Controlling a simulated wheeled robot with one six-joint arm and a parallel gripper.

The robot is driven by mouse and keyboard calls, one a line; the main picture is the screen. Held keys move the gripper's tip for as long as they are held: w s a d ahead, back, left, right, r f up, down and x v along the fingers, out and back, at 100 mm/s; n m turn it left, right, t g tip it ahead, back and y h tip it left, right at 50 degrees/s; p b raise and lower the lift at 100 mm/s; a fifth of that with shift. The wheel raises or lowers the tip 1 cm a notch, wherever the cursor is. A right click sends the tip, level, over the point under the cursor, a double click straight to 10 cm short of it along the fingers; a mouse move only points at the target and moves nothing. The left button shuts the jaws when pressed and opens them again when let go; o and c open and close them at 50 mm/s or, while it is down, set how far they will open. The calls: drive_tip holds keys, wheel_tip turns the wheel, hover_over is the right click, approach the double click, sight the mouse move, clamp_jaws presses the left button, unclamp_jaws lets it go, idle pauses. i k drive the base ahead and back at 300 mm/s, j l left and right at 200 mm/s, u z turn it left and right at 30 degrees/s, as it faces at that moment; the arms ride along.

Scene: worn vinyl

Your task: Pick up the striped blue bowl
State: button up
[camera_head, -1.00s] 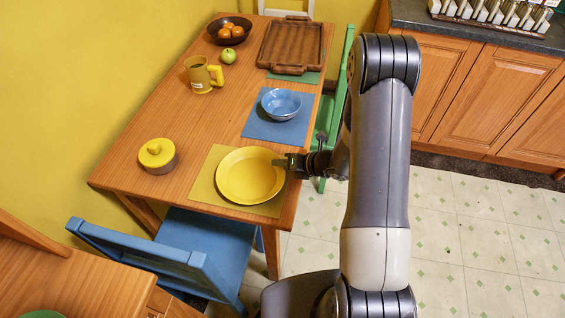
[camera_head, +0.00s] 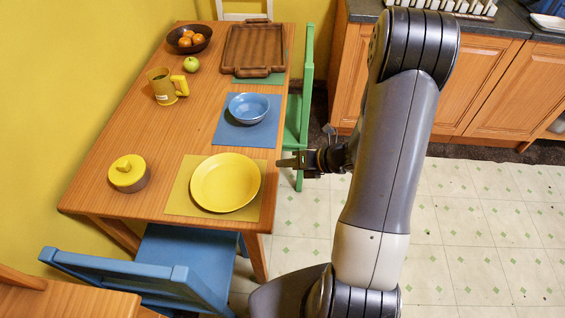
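The striped blue bowl (camera_head: 249,107) sits upright on a blue placemat (camera_head: 232,131) near the right side of the wooden table. It looks empty; its stripes are faint at this size. My gripper (camera_head: 281,163) is at the table's right edge, nearer to me than the bowl and apart from it. It points left, to the right of the yellow plate (camera_head: 225,182). Its fingers are small and dark here, and I cannot see whether there is a gap between them. I see nothing held in it.
The yellow plate lies on a yellow placemat. A yellow mug (camera_head: 163,87), a lidded pot (camera_head: 128,173), a fruit bowl (camera_head: 189,40), a green apple (camera_head: 191,65) and a wooden tray (camera_head: 254,49) stand on the table. A green chair (camera_head: 304,95) is close to its right edge.

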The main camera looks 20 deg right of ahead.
sight(248, 108)
drive_tip(key=i+l+u, duration=0.25)
drive_tip(key=i+l, duration=0.15)
drive_tip(key=l, duration=0.25)
drive_tip(key=i+l+u, duration=0.1)
drive_tip(key=l, duration=0.25)
drive_tip(key=i+l+u, duration=0.1)
drive_tip(key=i+l, duration=0.2)
drive_tip(key=i+l+u, duration=0.1)
drive_tip(key=l, duration=0.35)
drive_tip(key=i+l+u, duration=0.15)
drive_tip(key=l, duration=0.2)
